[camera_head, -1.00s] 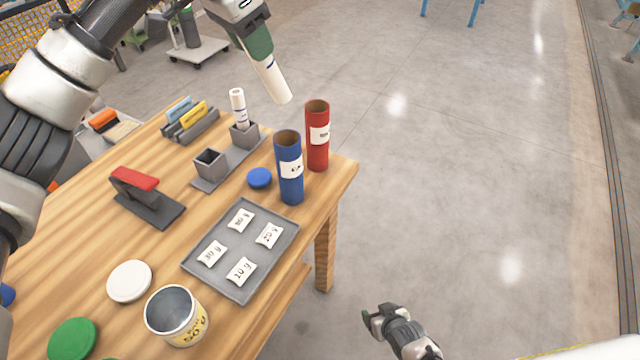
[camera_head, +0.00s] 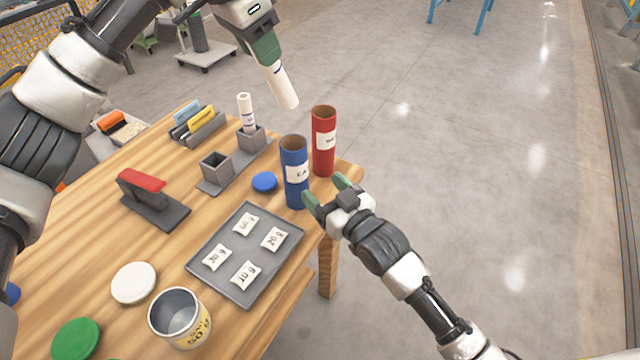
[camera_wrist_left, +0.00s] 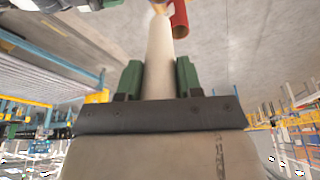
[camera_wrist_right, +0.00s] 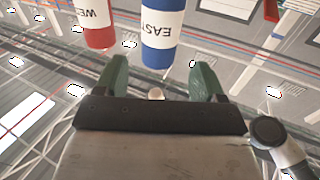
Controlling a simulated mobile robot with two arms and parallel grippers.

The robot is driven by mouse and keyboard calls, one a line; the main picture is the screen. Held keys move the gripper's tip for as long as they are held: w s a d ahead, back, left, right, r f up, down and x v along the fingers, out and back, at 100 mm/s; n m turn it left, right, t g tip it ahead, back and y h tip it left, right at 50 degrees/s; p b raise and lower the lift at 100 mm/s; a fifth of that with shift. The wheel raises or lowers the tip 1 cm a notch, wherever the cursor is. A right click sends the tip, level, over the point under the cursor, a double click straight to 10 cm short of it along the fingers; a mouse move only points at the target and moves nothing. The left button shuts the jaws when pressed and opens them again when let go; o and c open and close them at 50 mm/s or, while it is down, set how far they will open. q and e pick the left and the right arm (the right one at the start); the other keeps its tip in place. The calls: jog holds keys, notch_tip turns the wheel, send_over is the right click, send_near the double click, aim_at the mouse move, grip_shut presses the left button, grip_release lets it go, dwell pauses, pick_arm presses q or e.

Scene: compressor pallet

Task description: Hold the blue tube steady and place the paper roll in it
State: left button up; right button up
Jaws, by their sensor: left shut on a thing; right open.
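The blue tube (camera_head: 294,185) stands upright and open-topped near the table's right edge. It also shows in the right wrist view (camera_wrist_right: 158,52), ahead of the fingers. My left gripper (camera_head: 268,58) is shut on the white paper roll (camera_head: 284,88), which hangs tilted above and behind the tubes; it also shows in the left wrist view (camera_wrist_left: 159,60). My right gripper (camera_head: 326,190) is open, its green fingers close to the blue tube's lower right side. In the right wrist view the tube is beyond the fingertips, not clearly between them.
A red tube (camera_head: 323,150) stands just behind the blue one. A blue lid (camera_head: 264,182), a grey tray (camera_head: 204,277) with several white packets, and a grey holder (camera_head: 216,170) with another paper roll (camera_head: 246,112) are nearby. The tin (camera_head: 180,318) is at the front.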

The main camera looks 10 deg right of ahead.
aim_at(292, 158)
jog(key=x, duration=1.2)
jog(key=shift+r, duration=0.1)
jog(key=shift+s, duration=0.1)
jog(key=c, duration=0.7)
pick_arm(q)
notch_tip(292, 158, down, 12)
jog(key=shift+r, duration=0.25)
jog(key=o, duration=1)
jog(key=shift+r, duration=0.15)
jog(key=v, duration=1.2)
